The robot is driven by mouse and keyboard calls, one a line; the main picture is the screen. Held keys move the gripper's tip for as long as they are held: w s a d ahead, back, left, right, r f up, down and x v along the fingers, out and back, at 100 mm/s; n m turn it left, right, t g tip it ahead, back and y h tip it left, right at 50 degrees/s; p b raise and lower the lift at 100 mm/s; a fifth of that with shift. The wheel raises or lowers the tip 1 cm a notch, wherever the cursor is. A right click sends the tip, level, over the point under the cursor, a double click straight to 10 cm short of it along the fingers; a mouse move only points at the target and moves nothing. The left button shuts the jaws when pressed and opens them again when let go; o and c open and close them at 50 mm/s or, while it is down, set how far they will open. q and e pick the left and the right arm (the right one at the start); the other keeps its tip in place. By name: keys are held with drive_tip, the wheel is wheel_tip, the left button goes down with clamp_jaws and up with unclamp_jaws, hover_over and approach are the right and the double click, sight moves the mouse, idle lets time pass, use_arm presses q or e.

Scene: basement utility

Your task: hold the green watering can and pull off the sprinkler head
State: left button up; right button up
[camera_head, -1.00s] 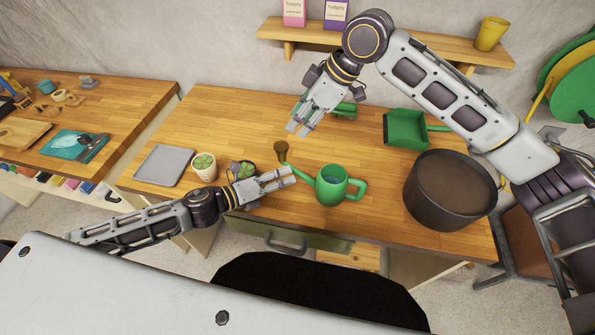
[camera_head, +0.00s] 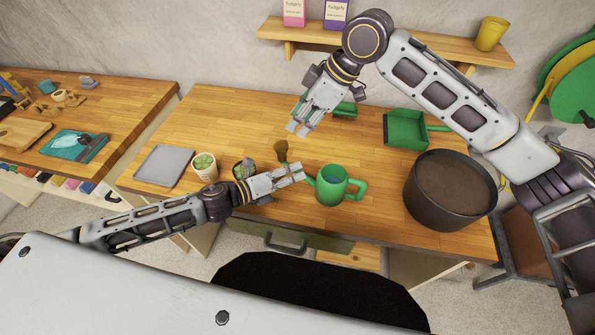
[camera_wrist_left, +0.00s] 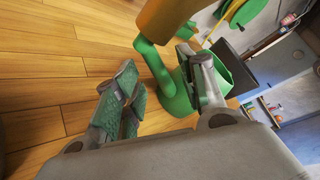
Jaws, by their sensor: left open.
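The green watering can (camera_head: 333,187) stands upright on the wooden workbench, handle to the right and spout to the left. Its brown-gold sprinkler head (camera_head: 281,150) tops the spout; it also shows at the top of the left wrist view (camera_wrist_left: 168,18). My left gripper (camera_head: 296,172) is open at the spout, left of the can body. In the left wrist view, the green spout (camera_wrist_left: 154,65) rises between the spread fingers (camera_wrist_left: 160,88), just beyond them; I cannot tell whether they touch. My right gripper (camera_head: 298,129) hangs above and behind the sprinkler head, apart from it; its finger gap is unclear.
A dark round pot (camera_head: 450,192) stands right of the can, with a green dustpan (camera_head: 406,128) behind it. Left are a potted plant (camera_head: 205,167), a darker pot (camera_head: 243,169) and a grey tray (camera_head: 164,165). The bench's back left is clear.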

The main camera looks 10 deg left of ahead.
use_arm(q)
drive_tip(key=shift+x, duration=1.25)
clamp_jaws()
idle(0.8)
